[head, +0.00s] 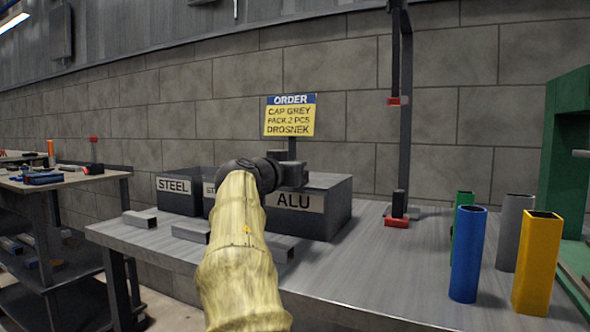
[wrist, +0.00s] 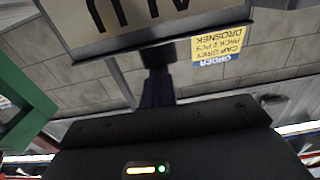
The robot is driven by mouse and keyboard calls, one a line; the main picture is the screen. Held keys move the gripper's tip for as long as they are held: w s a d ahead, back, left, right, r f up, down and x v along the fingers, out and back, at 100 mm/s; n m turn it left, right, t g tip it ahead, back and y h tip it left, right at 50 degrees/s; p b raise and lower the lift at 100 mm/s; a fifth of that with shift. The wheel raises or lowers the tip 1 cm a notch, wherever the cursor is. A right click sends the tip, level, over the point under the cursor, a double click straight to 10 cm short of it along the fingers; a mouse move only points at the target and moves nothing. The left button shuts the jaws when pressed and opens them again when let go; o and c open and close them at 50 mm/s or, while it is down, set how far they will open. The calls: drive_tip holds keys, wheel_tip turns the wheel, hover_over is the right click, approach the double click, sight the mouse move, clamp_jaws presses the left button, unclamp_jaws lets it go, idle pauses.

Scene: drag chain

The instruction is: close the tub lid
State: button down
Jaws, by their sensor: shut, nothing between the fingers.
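In the wrist view, which is upside down, my shut, empty gripper (wrist: 158,88) points at a large labelled panel (wrist: 140,22), probably the ALU tub's front. The fingertips overlap its edge; contact is unclear.
Another tub marked STEEL (head: 180,194) stands left, with one partly hidden between. Grey bar pieces (head: 190,231) lie in front. Blue (head: 467,255), yellow (head: 537,262) and grey tubes stand right. An order sign (head: 290,115) rises behind. The bench's middle right is clear.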

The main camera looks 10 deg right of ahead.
drive_tip(key=shift+w+a+f, duration=0.1)
drive_tip(key=shift+a+f, duration=0.05)
drive_tip(key=shift+f, duration=0.55)
drive_tip(key=shift+r+p, duration=0.5)
drive_tip(key=shift+r, duration=0.15)
wheel_tip(320, 180, up, 4)
drive_tip(key=shift+f+p, duration=0.1)
drive_tip(key=shift+p, duration=1.1)
drive_tip(key=s+a+f+b, duration=0.3)
drive_tip(key=s+a, duration=0.2)
drive_tip(key=s, duration=0.3)
drive_tip(key=shift+f, duration=0.1)
